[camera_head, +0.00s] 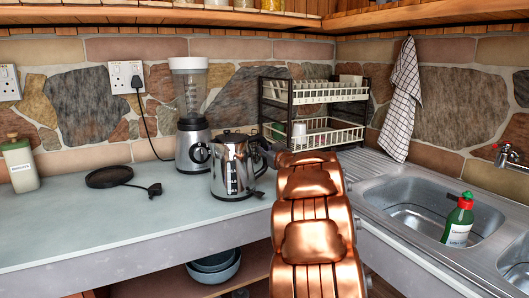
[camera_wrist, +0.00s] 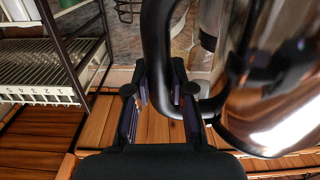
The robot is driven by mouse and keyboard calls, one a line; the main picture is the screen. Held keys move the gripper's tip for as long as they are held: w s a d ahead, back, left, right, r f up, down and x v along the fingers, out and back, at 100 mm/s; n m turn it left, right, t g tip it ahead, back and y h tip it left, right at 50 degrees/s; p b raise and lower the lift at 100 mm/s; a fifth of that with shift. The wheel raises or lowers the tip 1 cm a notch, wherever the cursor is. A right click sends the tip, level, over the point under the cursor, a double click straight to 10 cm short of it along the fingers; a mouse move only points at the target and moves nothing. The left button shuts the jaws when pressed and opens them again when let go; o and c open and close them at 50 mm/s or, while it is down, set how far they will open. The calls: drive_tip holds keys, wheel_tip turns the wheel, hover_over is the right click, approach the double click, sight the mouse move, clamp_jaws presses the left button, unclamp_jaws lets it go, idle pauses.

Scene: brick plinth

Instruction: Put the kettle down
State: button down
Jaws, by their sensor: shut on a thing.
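The shiny steel kettle (camera_head: 231,168) with a black lid and handle is upright in front of the blender, over the worktop (camera_head: 130,225). Whether its bottom touches the worktop or hangs just above it I cannot tell. My gripper (camera_wrist: 165,88) is shut on the kettle's black handle (camera_wrist: 158,45), with one finger on each side in the wrist view. The kettle's steel body (camera_wrist: 270,80) fills the right of that view. In the head view my copper-coloured arm hides most of the gripper.
A round black base (camera_head: 109,177) with a plug lies left of the kettle. The blender (camera_head: 192,120) stands close behind, and a dish rack (camera_head: 312,110) behind right. A sink (camera_head: 430,205) with a green bottle (camera_head: 459,220) is at right. The front left worktop is clear.

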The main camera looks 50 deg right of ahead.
drive_tip(key=shift+r, duration=0.15)
drive_tip(key=c, duration=1)
unclamp_jaws()
drive_tip(key=shift+s, duration=0.1)
drive_tip(key=v, duration=1.1)
drive_tip(key=shift+s+a, duration=0.2)
drive_tip(key=shift+s, duration=0.15)
